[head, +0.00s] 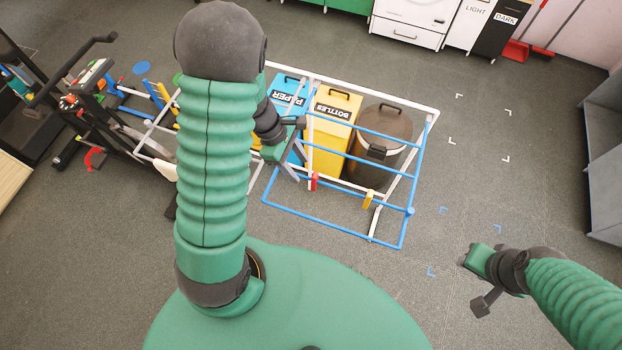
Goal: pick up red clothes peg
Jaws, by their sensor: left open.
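The red clothes peg (314,181) is clipped low on the drying rack (405,212), near a white upright in front of the yellow bin. It is small and upright in the head view. My left gripper (297,166) hangs over the rack's left part, just up and left of the red peg. Its jaws are open, and I see nothing between them. The peg appears apart from the fingers. A yellow peg (368,200) sits further right on the rack.
A blue paper bin (284,89), a yellow bottles bin (328,135) and a dark round bin (376,150) stand behind the rack's bars. A cluttered rack with coloured parts (95,100) is at left. Floor (330,265) in front and at right is clear.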

